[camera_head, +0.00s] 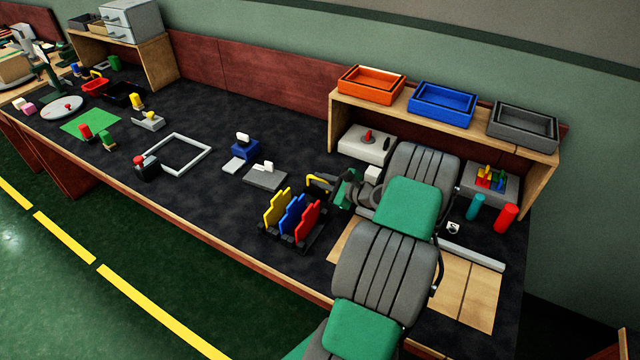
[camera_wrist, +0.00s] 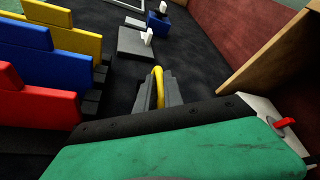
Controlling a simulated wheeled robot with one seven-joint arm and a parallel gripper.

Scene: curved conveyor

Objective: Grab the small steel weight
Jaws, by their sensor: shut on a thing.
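My gripper (camera_wrist: 157,92) is shut on a yellow curved bar (camera_wrist: 157,80), which stands up between the two dark fingers in the wrist view. In the head view the yellow bar (camera_head: 318,181) shows at the end of my gripper (camera_head: 328,185), just right of the rack of coloured plates and above the dark bench. Any lower part of the held thing is hidden by the fingers. I cannot clearly pick out a small steel weight. A grey plate with a white peg (camera_head: 265,178) lies left of my gripper, apart from it; it also shows in the wrist view (camera_wrist: 137,42).
A rack with yellow, blue and red plates (camera_head: 290,215) stands close to my gripper. A wooden shelf (camera_head: 460,115) carries orange, blue and grey trays. A grey box with a red knob (camera_head: 367,143) is under it. A blue block (camera_head: 243,150) and grey frame (camera_head: 178,153) lie further left.

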